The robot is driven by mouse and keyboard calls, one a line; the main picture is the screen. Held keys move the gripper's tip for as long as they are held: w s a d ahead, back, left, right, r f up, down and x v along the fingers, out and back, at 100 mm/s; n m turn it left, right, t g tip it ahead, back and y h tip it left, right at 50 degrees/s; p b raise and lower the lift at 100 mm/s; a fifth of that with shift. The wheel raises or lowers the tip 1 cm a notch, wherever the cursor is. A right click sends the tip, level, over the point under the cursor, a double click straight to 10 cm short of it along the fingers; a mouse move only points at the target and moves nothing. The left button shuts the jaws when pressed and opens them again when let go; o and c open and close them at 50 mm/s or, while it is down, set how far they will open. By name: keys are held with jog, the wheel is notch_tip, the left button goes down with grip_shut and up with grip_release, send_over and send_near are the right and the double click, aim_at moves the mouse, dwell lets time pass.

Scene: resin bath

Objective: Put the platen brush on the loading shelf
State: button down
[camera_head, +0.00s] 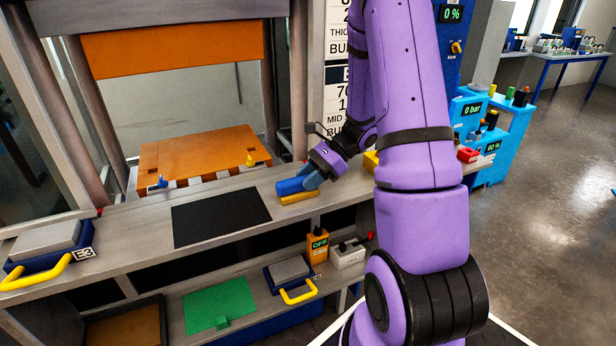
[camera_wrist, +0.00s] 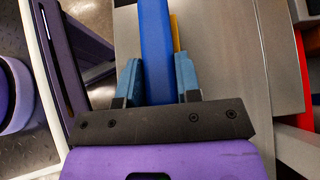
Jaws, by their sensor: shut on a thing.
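The platen brush (camera_head: 292,187) looks like a blue bar with a yellow strip along its underside. My gripper (camera_head: 310,180) is shut on it, at the right part of the grey shelf in front of the orange press. In the wrist view the brush's blue bar (camera_wrist: 157,45) stands between the two blue-grey fingertips (camera_wrist: 158,82), with the yellow part showing beside it. The brush is low over the grey shelf (camera_head: 140,225), which I take for the loading shelf; I cannot tell whether it touches. The wrist view shows a grey surface (camera_wrist: 222,60) beneath.
A black mat (camera_head: 220,215) lies left of the brush. An orange platen (camera_head: 200,150) is behind it. A grey block with a yellow handle (camera_head: 45,245) stands far left. A red object (camera_head: 467,154) is at the right end. A lower shelf holds a green mat (camera_head: 215,302).

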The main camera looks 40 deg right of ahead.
jog(key=c, duration=0.8)
grip_release()
jog(key=shift+r, duration=0.1)
